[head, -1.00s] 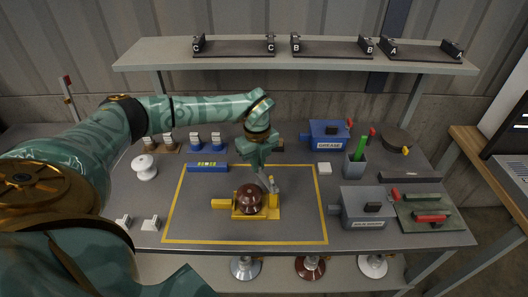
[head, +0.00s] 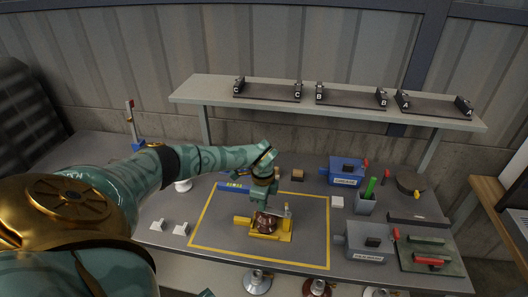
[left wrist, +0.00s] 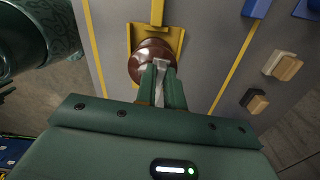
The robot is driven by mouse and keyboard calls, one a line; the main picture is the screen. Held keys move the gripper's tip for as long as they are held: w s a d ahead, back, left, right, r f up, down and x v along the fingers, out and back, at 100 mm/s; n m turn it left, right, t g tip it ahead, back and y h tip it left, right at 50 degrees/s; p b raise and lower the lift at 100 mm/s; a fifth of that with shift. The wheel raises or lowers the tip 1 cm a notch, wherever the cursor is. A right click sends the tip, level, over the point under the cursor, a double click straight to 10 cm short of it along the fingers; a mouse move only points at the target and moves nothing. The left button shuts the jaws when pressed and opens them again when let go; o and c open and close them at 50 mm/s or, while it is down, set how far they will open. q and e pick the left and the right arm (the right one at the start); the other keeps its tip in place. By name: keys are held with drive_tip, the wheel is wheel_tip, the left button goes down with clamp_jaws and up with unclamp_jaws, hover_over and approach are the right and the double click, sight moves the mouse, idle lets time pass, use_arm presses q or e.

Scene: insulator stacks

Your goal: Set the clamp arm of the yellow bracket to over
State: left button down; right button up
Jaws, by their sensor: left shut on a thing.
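The yellow bracket (head: 242,220) stands inside the yellow outline on the table. A brown, glossy insulator (head: 262,226) sits in it; in the left wrist view the insulator (left wrist: 143,62) shows beside the fingertips, in front of the bracket (left wrist: 177,40). My left gripper (head: 268,208) is low over the insulator. Its green fingers (left wrist: 162,82) are shut on a light grey bar, the clamp arm (left wrist: 161,70), whose end reaches the insulator's edge. In the head view the gripper mostly hides the clamp arm, so its exact angle is unclear. My right gripper is not in view.
A blue grease box (head: 346,171), a grey cup with a green stick (head: 366,203) and a grey box (head: 370,242) stand on the right. A blue level (head: 233,186) lies behind the bracket. A shelf (head: 210,93) with lettered racks spans the back.

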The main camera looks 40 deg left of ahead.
use_arm(q)
drive_tip(key=shift+s+d+r+n+p, duration=0.15)
drive_tip(key=shift+s+n+p, duration=0.1)
drive_tip(key=shift+n+p, duration=0.2)
drive_tip(key=shift+s+d+n, duration=0.1)
drive_tip(key=shift+s+n, duration=0.1)
drive_tip(key=shift+n, duration=0.15)
drive_tip(key=c, duration=1.5)
unclamp_jaws()
wheel_tip(320, 180, up, 16)
drive_tip(key=p, duration=0.2)
drive_tip(key=shift+p, duration=0.3)
